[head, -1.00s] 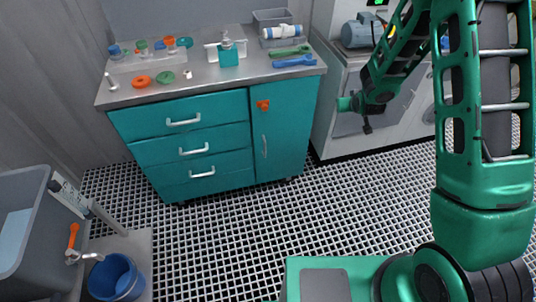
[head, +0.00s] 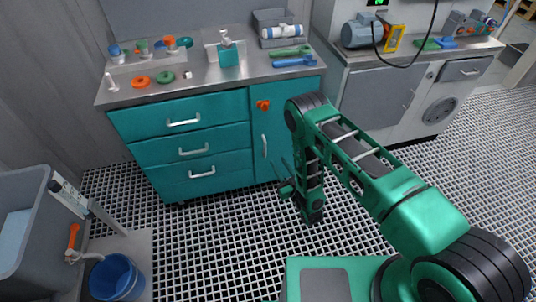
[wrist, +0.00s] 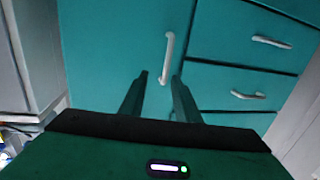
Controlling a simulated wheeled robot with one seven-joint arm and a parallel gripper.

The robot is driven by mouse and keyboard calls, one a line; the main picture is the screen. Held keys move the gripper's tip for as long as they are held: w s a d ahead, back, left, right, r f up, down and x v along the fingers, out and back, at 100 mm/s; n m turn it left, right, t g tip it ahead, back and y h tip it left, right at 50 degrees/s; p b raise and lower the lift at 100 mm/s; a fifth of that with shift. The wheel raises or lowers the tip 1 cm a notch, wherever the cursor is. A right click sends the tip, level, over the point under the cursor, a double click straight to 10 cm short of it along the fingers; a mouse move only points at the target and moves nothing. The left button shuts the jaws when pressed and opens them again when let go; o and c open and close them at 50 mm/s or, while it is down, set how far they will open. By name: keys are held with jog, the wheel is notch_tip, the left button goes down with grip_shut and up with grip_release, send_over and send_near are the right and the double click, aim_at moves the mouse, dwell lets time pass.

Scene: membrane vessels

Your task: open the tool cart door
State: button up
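The teal tool cart (head: 225,183) stands against the back wall, with drawers on its left and a tall door (head: 283,122) on its right. The door is shut and carries a vertical pale handle (head: 265,146); an orange knob (head: 263,104) sits near its top. In the wrist view the door (wrist: 110,45) fills the middle and its handle (wrist: 167,58) stands just beyond my fingertips. My gripper (head: 283,172) is low in front of the door. In the wrist view my gripper (wrist: 159,78) is open, its fingers apart with nothing between them, and the handle lies ahead of the gap.
Drawer handles (wrist: 270,42) lie to the right in the wrist view. A grey cabinet (head: 395,98) stands right of the cart. A blue bucket (head: 115,278) and grey sink (head: 20,225) are at the left. The grated floor before the cart is mostly clear.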

jog(key=a+x, duration=0.1)
jog(key=x, duration=0.8)
jog(key=shift+s+a+f+y, duration=0.25)
jog(key=shift+s+y, duration=0.05)
jog(key=shift+s, duration=0.05)
grip_shut()
